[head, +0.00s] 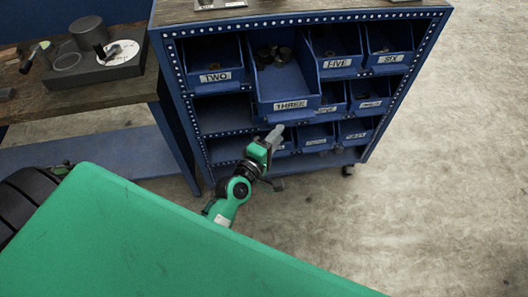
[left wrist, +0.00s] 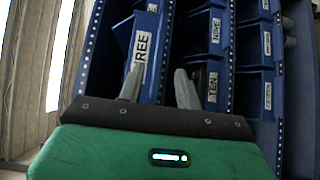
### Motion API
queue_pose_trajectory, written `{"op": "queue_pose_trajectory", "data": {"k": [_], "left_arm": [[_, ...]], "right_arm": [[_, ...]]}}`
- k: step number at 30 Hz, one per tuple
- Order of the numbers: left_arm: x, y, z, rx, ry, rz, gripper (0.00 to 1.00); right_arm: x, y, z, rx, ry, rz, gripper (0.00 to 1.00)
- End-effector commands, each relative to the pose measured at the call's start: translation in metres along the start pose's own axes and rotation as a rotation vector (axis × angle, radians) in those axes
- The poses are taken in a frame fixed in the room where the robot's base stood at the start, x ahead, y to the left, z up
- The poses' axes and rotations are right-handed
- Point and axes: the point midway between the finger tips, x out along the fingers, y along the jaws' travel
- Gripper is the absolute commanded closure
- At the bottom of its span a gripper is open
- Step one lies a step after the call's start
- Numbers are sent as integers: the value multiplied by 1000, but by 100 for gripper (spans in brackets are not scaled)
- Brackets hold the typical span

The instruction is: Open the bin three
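Bin three (head: 290,106) is a blue bin with a THREE label in the top row of the blue rack. It sticks out well beyond its neighbours, and several dark round parts lie at its back. Its label shows sideways in the left wrist view (left wrist: 140,52). My left gripper (head: 274,137) is just below the front of bin three. In the left wrist view, the fingers of my left gripper (left wrist: 160,88) stand apart with nothing seen between them. One fingertip overlaps the label edge; I cannot tell if it touches. My right gripper is not in view.
More labelled bins fill the lower rows, with an empty slot under bin two. A workbench (head: 75,96) stands at left. The floor (head: 440,180) at right is clear.

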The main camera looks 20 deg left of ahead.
Motion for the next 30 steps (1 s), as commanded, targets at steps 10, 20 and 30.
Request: {"op": "queue_pose_trajectory", "data": {"k": [10, 20, 30], "left_arm": [[-53, -1, 0, -1, -1, -1, 65], [-64, 0, 0, -1, -1, -1, 65], [-63, 0, 0, -1, -1, -1, 65]], "right_arm": [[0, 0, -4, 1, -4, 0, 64], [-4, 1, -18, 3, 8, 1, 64], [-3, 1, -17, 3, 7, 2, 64]]}}
